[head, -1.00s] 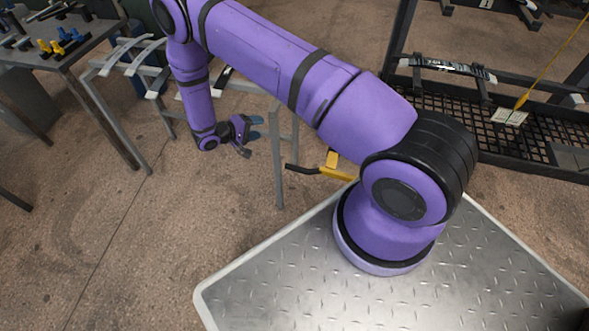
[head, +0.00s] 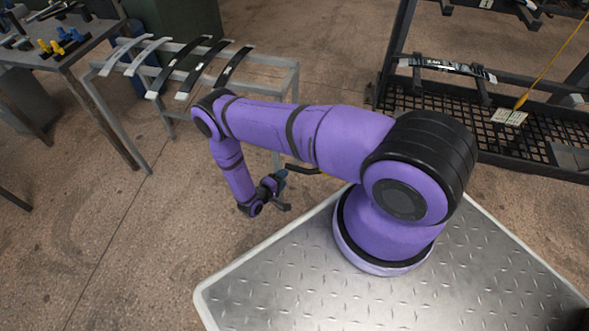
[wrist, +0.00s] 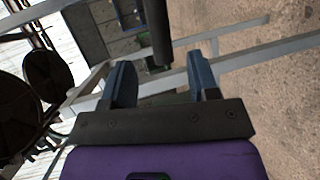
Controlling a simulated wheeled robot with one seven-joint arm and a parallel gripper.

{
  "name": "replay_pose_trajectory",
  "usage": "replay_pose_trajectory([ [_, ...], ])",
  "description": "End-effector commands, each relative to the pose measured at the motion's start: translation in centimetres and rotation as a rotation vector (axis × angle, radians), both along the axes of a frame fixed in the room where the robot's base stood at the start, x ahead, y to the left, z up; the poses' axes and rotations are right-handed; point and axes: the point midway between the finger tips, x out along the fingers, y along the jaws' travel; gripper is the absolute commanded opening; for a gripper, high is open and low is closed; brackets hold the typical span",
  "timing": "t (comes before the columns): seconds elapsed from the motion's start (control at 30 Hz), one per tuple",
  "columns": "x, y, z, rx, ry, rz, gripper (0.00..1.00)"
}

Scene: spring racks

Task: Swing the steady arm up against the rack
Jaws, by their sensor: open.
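A black bar (head: 303,169), which looks like the grip of the steady arm, shows just above my gripper in the head view; my arm hides the rest. My gripper (head: 284,190) is open, low and left of my base. In the wrist view, a black rod (wrist: 158,32) reaches down from the top between the open blue fingers of my gripper (wrist: 161,68). I cannot tell whether it touches them. A grey rack (head: 291,80) with several leaf springs (head: 182,68) stands behind my arm. Which rack the steady arm belongs to is unclear.
A black rack (head: 393,60) with a mesh shelf and a leaf spring (head: 447,68) stands at the back right. A workbench (head: 85,48) with small tools is at the upper left. The floor (head: 130,240) left of my base is clear.

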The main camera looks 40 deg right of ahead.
Motion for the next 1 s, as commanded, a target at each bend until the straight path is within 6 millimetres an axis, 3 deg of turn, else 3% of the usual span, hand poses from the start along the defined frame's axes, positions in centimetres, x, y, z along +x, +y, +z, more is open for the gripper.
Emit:
replay_pose_trajectory([
  [0.2, 1.0, -3.9, -0.9, 0.000, -0.001, -0.004, 0.55],
  [0.4, 1.7, -6.6, -1.5, 0.000, 0.000, -0.003, 0.55],
  [0.6, 2.0, -7.7, -1.7, 0.001, 0.002, -0.002, 0.55],
  [0.9, 2.1, -7.9, -1.7, 0.001, 0.001, -0.001, 0.55],
  [1.0, 2.1, -7.9, -1.7, 0.001, 0.000, -0.001, 0.32],
])
